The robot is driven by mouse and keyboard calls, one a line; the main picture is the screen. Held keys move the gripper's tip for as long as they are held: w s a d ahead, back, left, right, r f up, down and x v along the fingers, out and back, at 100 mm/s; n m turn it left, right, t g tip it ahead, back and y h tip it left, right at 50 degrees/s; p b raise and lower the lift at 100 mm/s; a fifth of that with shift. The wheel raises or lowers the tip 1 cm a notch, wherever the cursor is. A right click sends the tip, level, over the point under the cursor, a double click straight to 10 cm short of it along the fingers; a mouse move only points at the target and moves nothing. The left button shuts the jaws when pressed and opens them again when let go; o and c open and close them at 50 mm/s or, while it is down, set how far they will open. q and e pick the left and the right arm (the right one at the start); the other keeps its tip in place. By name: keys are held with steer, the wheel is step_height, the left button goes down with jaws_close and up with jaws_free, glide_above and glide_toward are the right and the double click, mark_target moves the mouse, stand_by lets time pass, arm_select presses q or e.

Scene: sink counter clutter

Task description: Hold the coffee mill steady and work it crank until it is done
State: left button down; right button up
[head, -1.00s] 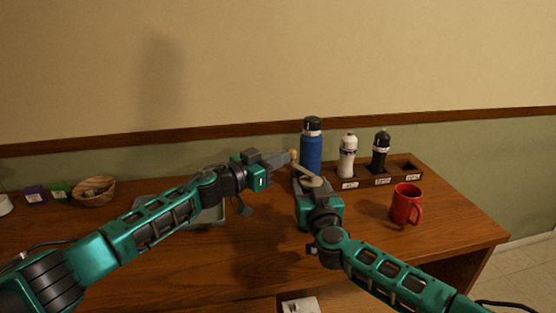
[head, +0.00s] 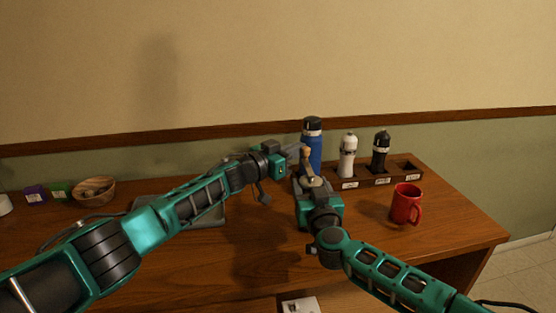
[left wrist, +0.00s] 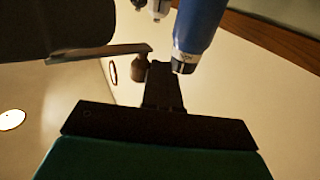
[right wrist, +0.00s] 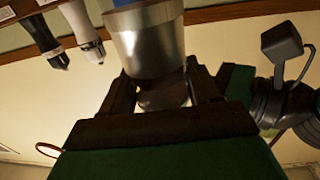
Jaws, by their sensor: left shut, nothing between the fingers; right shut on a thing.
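The coffee mill (head: 313,182) stands upright near the back of the counter, its pale top showing over my right gripper. My right gripper (head: 311,189) is shut on its body. In the right wrist view the mill (right wrist: 147,45) is a silvery cylinder with a darker part between the fingers. The crank knob (head: 306,154) sits behind the mill's top. My left gripper (head: 302,151) is shut and empty beside the knob. In the left wrist view the crank arm (left wrist: 95,51) ends in the knob (left wrist: 139,68), next to the fingertips; I cannot tell whether they touch.
A blue bottle (head: 313,138) stands close behind the mill. White (head: 347,155) and black (head: 380,152) bottles stand in a labelled rack. A red mug (head: 406,204) is at right, a wooden bowl (head: 94,190) at left. A grey tray (head: 212,213) lies under my left arm.

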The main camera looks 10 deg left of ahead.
arm_select(q)
steer(key=shift+w+d, duration=0.3)
steer(key=shift+d, duration=0.45)
steer(key=shift+a, duration=0.1)
stand_by(0.8)
steer(key=s+a, duration=0.2)
steer(key=a, duration=1.2)
steer(key=s+d+m+g+h, duration=0.1)
steer(key=s+d+g+h, duration=0.15)
steer(key=s, duration=0.75)
steer(key=shift+t+y, duration=0.45)
steer(key=x, duration=1.3)
steer(key=shift+d, duration=0.5)
